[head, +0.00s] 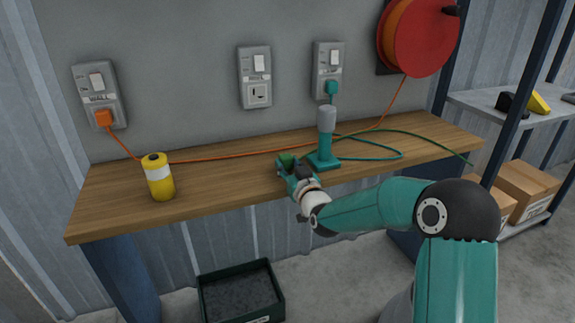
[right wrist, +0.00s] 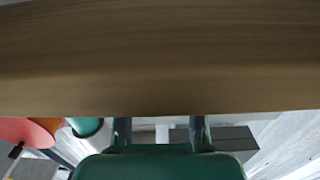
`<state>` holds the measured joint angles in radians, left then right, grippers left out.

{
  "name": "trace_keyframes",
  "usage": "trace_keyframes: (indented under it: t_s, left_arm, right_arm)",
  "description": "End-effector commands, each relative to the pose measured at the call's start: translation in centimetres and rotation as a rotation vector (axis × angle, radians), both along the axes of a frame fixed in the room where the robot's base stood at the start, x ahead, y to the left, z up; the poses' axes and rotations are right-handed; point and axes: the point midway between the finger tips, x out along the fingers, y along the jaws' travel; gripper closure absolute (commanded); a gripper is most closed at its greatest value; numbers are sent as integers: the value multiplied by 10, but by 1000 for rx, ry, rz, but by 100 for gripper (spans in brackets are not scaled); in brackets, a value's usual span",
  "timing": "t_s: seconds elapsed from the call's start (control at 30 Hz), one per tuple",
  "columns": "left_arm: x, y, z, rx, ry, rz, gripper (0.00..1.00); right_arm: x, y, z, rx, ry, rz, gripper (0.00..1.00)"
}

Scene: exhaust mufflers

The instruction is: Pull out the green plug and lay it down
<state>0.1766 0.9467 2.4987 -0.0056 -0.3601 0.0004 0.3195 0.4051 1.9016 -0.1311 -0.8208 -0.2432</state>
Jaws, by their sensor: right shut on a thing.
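The green plug (head: 288,160) is in my right gripper (head: 286,167) in the head view, low over or at the bench top, left of the teal stand. The jaws partly hide it, and I cannot tell whether it touches the wood. A dark green cord (head: 440,147) lies across the right part of the bench. The middle wall socket (head: 258,94) is empty. In the right wrist view the fingers (right wrist: 159,132) show at the lower middle; the plug cannot be made out there. My left gripper is not in view.
The wooden bench (head: 225,180) holds a yellow canister (head: 159,177) and the teal tool on a stand (head: 326,140). An orange plug (head: 104,118) and a teal plug (head: 331,87) sit in other sockets. A red reel (head: 420,38) hangs above. A dark crate (head: 241,291) stands below.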

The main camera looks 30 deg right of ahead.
Motion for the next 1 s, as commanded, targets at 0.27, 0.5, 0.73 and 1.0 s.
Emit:
trace_keyframes:
  t_s: [0.27,0.5,0.73,1.0]
  left_arm:
    - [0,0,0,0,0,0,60]
    - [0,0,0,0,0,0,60]
    - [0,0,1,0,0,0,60]
    - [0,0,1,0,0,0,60]
  right_arm:
    - [0,0,0,0,-1,0,49]
    - [0,0,0,0,0,0,34]
    - [-3,0,0,0,0,0,34]
    - [-36,8,0,0,1,0,34]
